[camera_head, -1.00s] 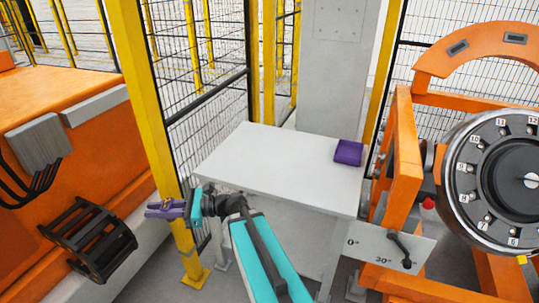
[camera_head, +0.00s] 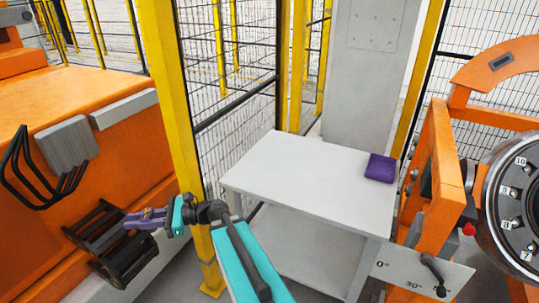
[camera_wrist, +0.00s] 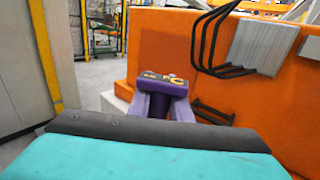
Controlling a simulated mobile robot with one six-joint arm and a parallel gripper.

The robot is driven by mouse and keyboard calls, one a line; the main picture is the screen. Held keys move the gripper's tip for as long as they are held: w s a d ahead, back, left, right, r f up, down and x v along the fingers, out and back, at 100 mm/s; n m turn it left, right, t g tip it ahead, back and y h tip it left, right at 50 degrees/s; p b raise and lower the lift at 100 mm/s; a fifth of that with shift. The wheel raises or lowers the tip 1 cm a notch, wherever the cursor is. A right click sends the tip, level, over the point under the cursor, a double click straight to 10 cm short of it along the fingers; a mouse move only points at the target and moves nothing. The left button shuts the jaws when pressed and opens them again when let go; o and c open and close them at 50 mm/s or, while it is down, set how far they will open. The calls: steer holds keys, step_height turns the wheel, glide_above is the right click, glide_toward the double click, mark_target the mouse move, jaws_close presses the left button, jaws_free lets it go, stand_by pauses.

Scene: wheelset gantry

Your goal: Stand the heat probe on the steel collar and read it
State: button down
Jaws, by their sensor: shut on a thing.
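My gripper (camera_head: 146,218) is at the lower left in the head view, in front of an orange machine. In the wrist view its purple fingers (camera_wrist: 164,106) are shut on a small purple device with a "°C" mark, which I take to be the heat probe (camera_wrist: 163,80). The probe's lower part is hidden by the fingers and wrist. No collar can be picked out with certainty. A round steel-rimmed wheel part (camera_head: 487,205) with numbered bolts is cut off at the right edge, far from my gripper.
A pale table (camera_head: 300,185) stands in the middle, with a purple block (camera_head: 380,168) at its back right corner. A yellow post (camera_head: 172,90) and mesh fence are behind my arm. A black rack (camera_head: 115,245) and grey bracket (camera_head: 66,147) are on the orange machine (camera_head: 110,120).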

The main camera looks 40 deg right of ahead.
steer(key=shift+d, duration=0.15)
steer(key=d+f+m+t+h+b, duration=0.4)
steer(key=d+h, duration=0.3)
steer(key=d, duration=1.1)
steer(key=d+f+m+t+h+b, duration=0.1)
steer(key=d+m+t+h+b, duration=0.4)
steer(key=d, duration=1.3)
steer(key=s+d+f+m+g+h+b, duration=0.1)
steer(key=s+d+m+g+h+b, duration=0.1)
steer(key=s+d+h, duration=0.3)
steer(key=s+d+m+g+h+b, duration=0.2)
steer(key=s+d, duration=0.6)
steer(key=d, duration=0.6)
steer(key=s+d+f+m+g+h+b, duration=0.1)
steer(key=s+d+m+h+b, duration=0.3)
steer(key=d, duration=0.5)
steer(key=shift+s+d+f+m+g+h, duration=0.2)
steer(key=shift+s+m+h, duration=0.35)
steer(key=shift+s+h, duration=0.3)
steer(key=shift+s+d+f+m+g+h, duration=0.1)
steer(key=shift+s+d+m+g+h, duration=0.1)
steer(key=shift+s+m+h, duration=0.5)
steer(key=shift+h, duration=0.25)
steer(key=shift+n, duration=0.25)
